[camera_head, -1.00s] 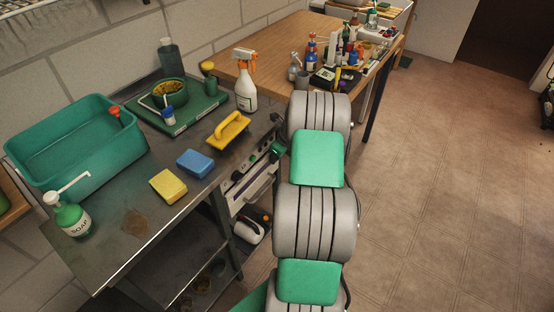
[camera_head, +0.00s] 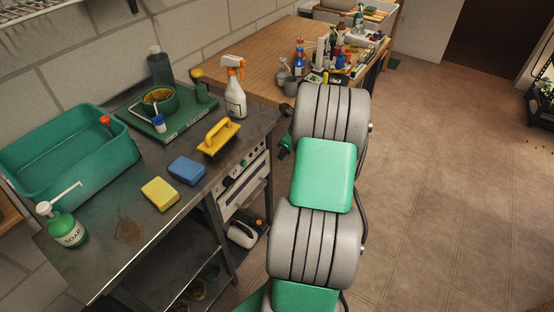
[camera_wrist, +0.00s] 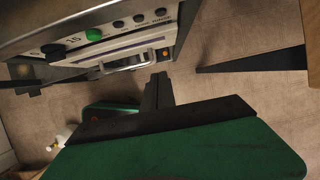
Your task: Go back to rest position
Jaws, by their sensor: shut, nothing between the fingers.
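My gripper (camera_wrist: 158,88) shows in the wrist view as dark fingers closed together beyond its green body, with nothing between them. It hangs over the floor, close to the front panel of the metal bench (camera_wrist: 120,25) with its knobs. In the head view my grey and green arm reaches out to the right of the bench. The arm hides most of the gripper there.
The metal bench (camera_head: 93,255) holds a green basin (camera_head: 75,170), a soap bottle (camera_head: 64,226), yellow (camera_head: 160,194) and blue (camera_head: 187,170) sponges, a yellow-handled float (camera_head: 218,138) and a spray bottle (camera_head: 235,95). A wooden table (camera_head: 265,65) with bottles stands behind. Floor (camera_head: 450,180) at right is clear.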

